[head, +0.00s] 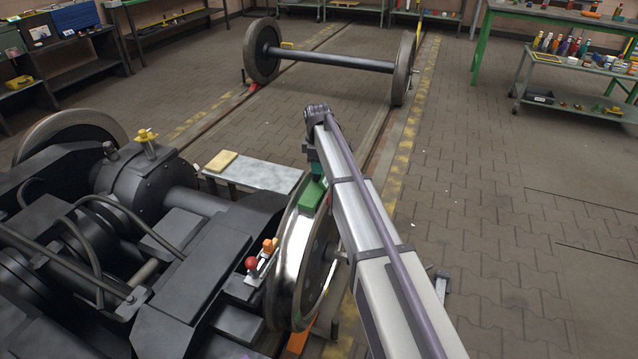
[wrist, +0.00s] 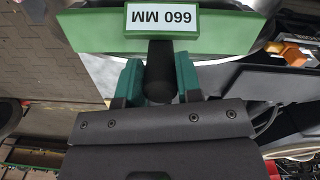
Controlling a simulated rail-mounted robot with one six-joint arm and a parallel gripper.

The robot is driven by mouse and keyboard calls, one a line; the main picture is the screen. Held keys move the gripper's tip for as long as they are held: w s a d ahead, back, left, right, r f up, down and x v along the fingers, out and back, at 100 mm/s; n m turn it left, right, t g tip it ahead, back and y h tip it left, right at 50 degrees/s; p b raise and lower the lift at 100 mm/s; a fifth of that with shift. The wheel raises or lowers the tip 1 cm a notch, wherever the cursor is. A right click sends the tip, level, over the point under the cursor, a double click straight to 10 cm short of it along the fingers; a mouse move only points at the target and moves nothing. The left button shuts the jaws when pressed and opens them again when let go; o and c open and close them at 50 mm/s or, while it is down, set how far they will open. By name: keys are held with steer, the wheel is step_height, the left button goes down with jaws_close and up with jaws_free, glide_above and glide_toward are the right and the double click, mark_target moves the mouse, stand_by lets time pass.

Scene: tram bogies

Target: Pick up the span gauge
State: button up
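The span gauge is a green bar with a white plate marked "660 MM" (wrist: 162,19), upside down in the wrist view, and a black grip (wrist: 160,72). In the head view the green gauge (head: 312,196) sits at the top of the near shiny wheel (head: 292,250). My gripper (wrist: 160,80) has teal fingers, one on each side of the black grip and close against it, so it looks shut on the grip. In the head view my gripper (head: 316,166) is above the gauge, partly hidden by my arm. Whether the gauge touches the wheel is unclear.
The dark bogie frame (head: 190,275) fills the lower left. A red-knobbed part (head: 251,263) and orange pieces (head: 269,245) sit beside the wheel. A grey bench (head: 255,175) with a tan block (head: 221,161) stands behind. A loose wheelset (head: 330,60) is farther back.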

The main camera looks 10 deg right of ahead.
jaws_close()
steer(key=shift+r, duration=0.1)
step_height(320, 180, up, 10)
steer(key=p, duration=1)
steer(key=shift+r, duration=0.1)
steer(key=shift+f, duration=0.2)
